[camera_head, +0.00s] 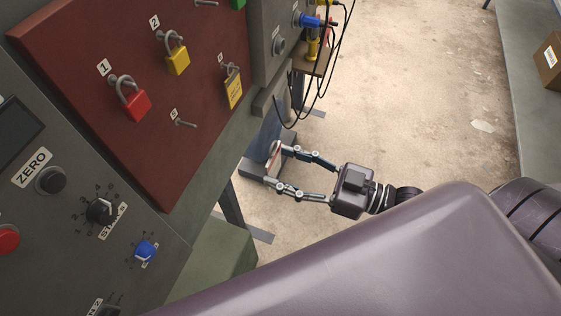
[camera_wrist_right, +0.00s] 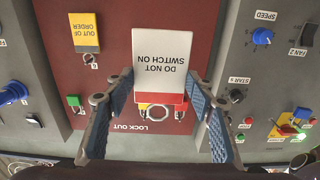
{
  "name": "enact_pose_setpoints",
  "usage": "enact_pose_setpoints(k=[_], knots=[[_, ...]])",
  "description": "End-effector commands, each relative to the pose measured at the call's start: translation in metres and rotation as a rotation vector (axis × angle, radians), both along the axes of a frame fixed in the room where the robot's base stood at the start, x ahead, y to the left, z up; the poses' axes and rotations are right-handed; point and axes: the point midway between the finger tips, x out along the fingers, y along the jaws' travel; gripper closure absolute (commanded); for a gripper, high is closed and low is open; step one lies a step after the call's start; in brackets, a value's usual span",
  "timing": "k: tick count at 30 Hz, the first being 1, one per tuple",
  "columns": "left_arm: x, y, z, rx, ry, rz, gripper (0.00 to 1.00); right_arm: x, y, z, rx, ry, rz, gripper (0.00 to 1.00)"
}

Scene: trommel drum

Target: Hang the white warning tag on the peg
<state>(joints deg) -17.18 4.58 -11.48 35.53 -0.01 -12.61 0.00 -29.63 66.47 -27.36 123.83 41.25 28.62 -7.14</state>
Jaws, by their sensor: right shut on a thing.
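The white warning tag (camera_wrist_right: 160,53) reads DO NOT SWITCH ON upside down in the wrist view. It has a red band and a ring-shaped hole at its lower end there. My right gripper (camera_head: 272,166) is shut on it, with a finger at each side. In the head view the tag (camera_head: 276,153) shows nearly edge-on, to the right of and away from the dark red lockout board (camera_head: 70,60). A bare peg (camera_head: 185,123) sticks out low on that board; another (camera_head: 206,2) shows at the top edge. My left gripper is not in view.
A red padlock (camera_head: 135,105), a yellow padlock (camera_head: 178,60) and a yellow OUT OF ORDER tag (camera_head: 233,92) hang on the board. A grey panel with knobs (camera_head: 100,210) lies left. Dark cables (camera_head: 322,85) hang near the right side. Open floor lies right.

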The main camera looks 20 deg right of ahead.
Motion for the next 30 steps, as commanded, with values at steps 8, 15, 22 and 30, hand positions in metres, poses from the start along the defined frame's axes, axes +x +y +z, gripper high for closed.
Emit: enact_pose_setpoints(k=[8,15,22,30], knots=[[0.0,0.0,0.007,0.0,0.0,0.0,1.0,-0.006,-0.006,0.001,0.0,0.001,-0.001,0.7],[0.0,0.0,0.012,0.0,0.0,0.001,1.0,-0.011,-0.011,0.001,0.0,0.0,-0.001,0.7],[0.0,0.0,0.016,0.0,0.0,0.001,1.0,-0.016,-0.016,0.0,-0.001,0.001,0.0,0.7],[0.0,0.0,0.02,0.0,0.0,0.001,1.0,-0.019,-0.019,0.001,-0.001,0.001,-0.001,0.7]])
